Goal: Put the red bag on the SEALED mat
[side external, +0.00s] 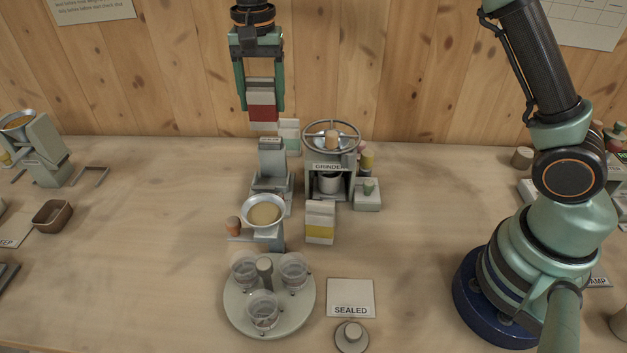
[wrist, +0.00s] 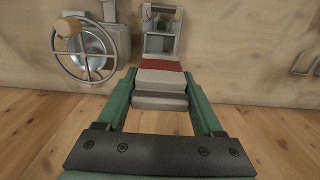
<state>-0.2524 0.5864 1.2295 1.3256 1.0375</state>
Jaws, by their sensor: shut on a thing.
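The red bag (side external: 263,112), pale with a red band, is held high in my gripper (side external: 263,98), above the back of the table. My gripper is shut on it, with a green finger on each side. The wrist view also shows the bag (wrist: 160,75) between the fingers of my gripper (wrist: 160,95). The SEALED mat (side external: 350,292) is a pale square at the front of the table, right of a round turntable. Nothing lies on its visible surface.
The grinder (side external: 330,165) with its wheel and a grey upright device (side external: 272,165) stand below the bag. A yellow-banded bag (side external: 320,225) stands in front of the grinder. The turntable (side external: 235,315) holds clear cups. A small round knob (side external: 352,335) sits just before the mat.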

